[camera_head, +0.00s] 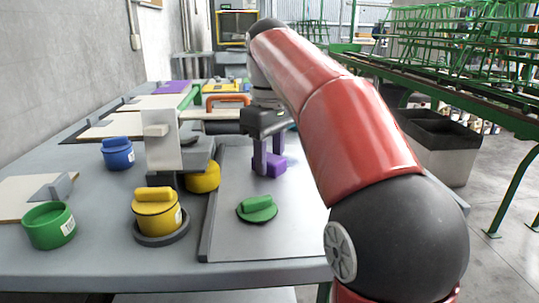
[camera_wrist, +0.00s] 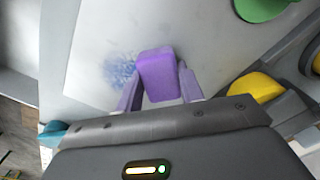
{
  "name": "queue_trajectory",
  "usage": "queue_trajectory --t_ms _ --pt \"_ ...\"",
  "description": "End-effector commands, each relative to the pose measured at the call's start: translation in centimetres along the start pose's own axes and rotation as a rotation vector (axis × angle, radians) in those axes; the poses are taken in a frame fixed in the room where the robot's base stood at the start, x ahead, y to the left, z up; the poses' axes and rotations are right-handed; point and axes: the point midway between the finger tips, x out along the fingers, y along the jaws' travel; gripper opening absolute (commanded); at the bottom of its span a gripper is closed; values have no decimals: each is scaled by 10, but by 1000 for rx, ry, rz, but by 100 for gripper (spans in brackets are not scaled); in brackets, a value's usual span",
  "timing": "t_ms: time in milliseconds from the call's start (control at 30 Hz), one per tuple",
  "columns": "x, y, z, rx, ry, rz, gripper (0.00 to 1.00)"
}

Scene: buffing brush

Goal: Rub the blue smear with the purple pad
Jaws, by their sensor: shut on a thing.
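The purple pad (camera_head: 270,166) is held in my gripper (camera_head: 268,155) over the light grey board (camera_head: 285,222). In the wrist view the purple pad (camera_wrist: 158,76) sits between the two purple-looking fingers of my gripper (camera_wrist: 160,85), which are shut on it. The blue smear (camera_wrist: 119,70) is a speckled patch on the board, just left of the pad; the pad may cover part of it. In the head view the smear is not visible. I cannot tell whether the pad touches the board.
A green lid with a handle (camera_head: 257,209) lies on the board's near part. A yellow pot (camera_head: 157,212) stands left of the board, with a blue pot (camera_head: 118,153) and a green pot (camera_head: 48,225) farther left. A pale upright block (camera_head: 162,142) stands left of my gripper.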

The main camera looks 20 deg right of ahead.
Motion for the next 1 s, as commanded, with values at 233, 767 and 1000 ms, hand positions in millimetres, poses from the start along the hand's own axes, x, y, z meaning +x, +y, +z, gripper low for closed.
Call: queue_trajectory --t_ms 233,767,1000 --pt "-2 8 9 2 0 0 19" --pt "-2 30 33 1 -1 -1 19" --pt "-1 45 48 3 0 0 19"
